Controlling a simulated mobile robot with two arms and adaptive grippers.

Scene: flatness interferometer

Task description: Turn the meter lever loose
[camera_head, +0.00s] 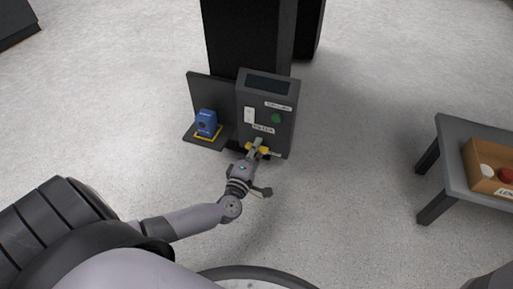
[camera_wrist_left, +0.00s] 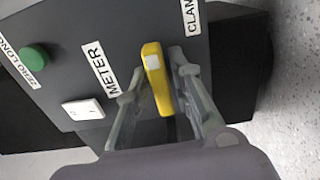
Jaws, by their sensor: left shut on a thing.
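The yellow lever (camera_head: 262,150) sits low on the front of a dark grey instrument box (camera_head: 285,98). It also shows in the left wrist view (camera_wrist_left: 154,66), between the "METER" label (camera_wrist_left: 99,68) and a partly cut-off label beginning "CLAM" (camera_wrist_left: 190,17). My left gripper (camera_head: 256,152) is at the lever. In the left wrist view its fingers (camera_wrist_left: 158,82) lie on either side of the lever, shut on it. The lever's lower end is partly hidden behind the gripper. My right gripper is out of view.
The box carries a green button (camera_head: 276,118) and a white switch (camera_head: 249,115). A blue device (camera_head: 206,122) stands on a yellow-edged spot to its left. A grey table (camera_head: 455,157) with an open box (camera_head: 481,179) stands at the right. The floor between is clear.

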